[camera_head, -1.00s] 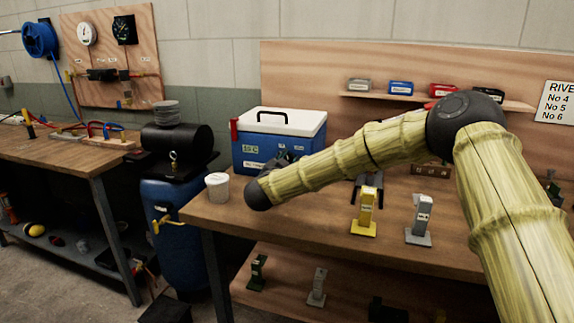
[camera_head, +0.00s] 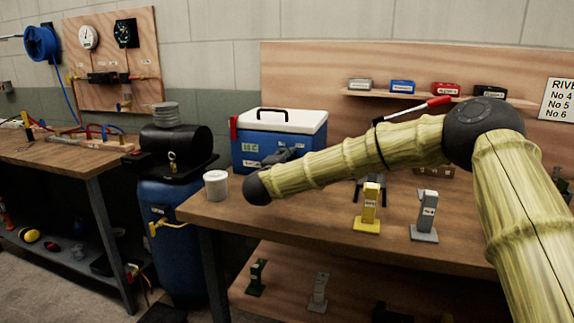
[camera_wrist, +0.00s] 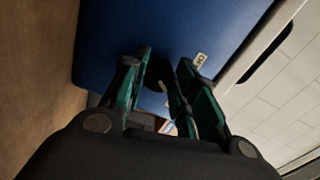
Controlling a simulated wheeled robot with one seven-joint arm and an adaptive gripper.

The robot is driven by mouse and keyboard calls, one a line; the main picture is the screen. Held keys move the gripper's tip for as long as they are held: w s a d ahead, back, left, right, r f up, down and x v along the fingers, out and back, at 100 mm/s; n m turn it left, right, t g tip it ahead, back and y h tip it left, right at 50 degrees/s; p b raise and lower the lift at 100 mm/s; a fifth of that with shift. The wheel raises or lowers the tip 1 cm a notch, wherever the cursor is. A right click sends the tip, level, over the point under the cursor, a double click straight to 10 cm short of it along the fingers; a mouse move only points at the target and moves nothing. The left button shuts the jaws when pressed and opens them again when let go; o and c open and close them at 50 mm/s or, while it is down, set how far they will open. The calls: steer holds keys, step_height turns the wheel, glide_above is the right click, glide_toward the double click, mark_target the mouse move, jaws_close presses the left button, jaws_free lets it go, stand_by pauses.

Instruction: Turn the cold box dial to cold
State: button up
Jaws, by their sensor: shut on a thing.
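The cold box (camera_head: 250,163) is blue with a white lid and a black handle, and stands at the back left of the bench. A small pale green display (camera_head: 250,147) sits on its front; its digits are too small to read surely. My gripper (camera_head: 285,156) is at the right part of the box front, mostly hidden by my arm. In the wrist view, the green-padded fingers (camera_wrist: 163,85) reach to the blue box face (camera_wrist: 205,30), close around a small dark dial (camera_wrist: 160,78).
A yellow stand (camera_head: 368,208) and a grey stand (camera_head: 425,217) are at the front. A shelf with small bins is behind.

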steer(key=shift+f+m+b, duration=0.1)
steer(key=shift+m+b, duration=0.35)
steer(key=shift+m, duration=0.35)
steer(key=o, duration=1)
steer(key=shift+s, duration=0.15)
steer(key=v, duration=1.1)
steer(key=shift+s+a, duration=0.1)
steer(key=shift+s, duration=0.25)
